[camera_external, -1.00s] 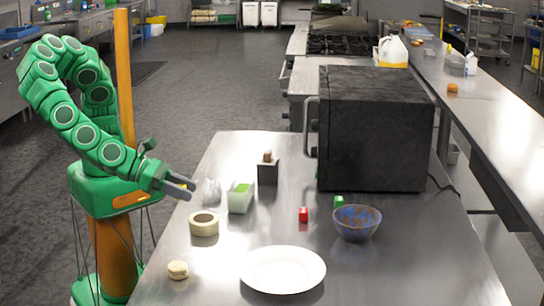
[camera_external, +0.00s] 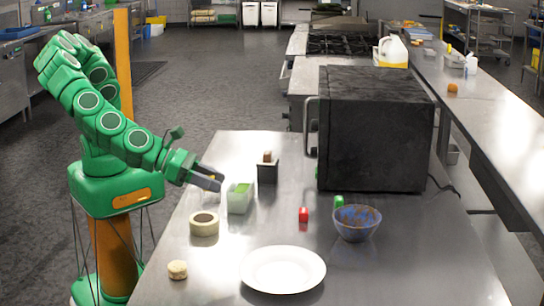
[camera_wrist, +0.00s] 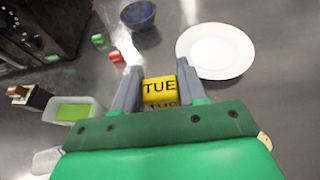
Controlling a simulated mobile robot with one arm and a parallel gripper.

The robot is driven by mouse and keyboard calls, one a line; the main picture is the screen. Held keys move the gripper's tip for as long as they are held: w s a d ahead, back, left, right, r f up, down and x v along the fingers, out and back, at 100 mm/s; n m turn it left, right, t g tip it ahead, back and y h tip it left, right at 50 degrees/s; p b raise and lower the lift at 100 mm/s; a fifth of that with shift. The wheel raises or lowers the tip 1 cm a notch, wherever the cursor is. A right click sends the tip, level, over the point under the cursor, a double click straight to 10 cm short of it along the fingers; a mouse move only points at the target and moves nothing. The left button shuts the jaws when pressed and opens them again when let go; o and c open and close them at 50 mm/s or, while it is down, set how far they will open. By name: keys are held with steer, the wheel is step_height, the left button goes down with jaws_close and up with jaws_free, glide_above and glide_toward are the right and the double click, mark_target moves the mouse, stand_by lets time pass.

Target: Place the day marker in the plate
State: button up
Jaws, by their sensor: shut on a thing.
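The day marker is a yellow block (camera_wrist: 159,91) with "TUE" in black letters, seen in the wrist view. It sits between the two grey fingers of my gripper (camera_wrist: 158,80), which are shut on it. In the external view my gripper (camera_external: 212,178) is over the left edge of the steel table, and the block is hard to make out there. The white plate (camera_external: 283,270) lies flat and empty near the table's front, to the right of and nearer the camera than my gripper. In the wrist view the plate (camera_wrist: 215,51) is at upper right.
A tape roll (camera_external: 204,224), a round beige item (camera_external: 177,270) and a green-filled container (camera_external: 240,200) stand nearby. A blue bowl (camera_external: 357,222), red block (camera_external: 303,214) and green block (camera_external: 339,201) are farther right, before a black oven (camera_external: 375,130). Table around the plate is clear.

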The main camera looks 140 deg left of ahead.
steer(key=w+a, duration=0.1)
steer(key=w, duration=0.1)
glide_above(260, 266)
steer(key=s, duration=0.2)
steer(key=f, duration=0.7)
steer(key=shift+w+f, duration=0.1)
steer(key=shift+w, duration=0.1)
steer(key=shift+w+f, duration=0.85)
steer(key=shift+f, duration=1.55)
steer(key=shift+f, duration=0.6)
steer(key=o, duration=1)
steer(key=shift+r, duration=0.15)
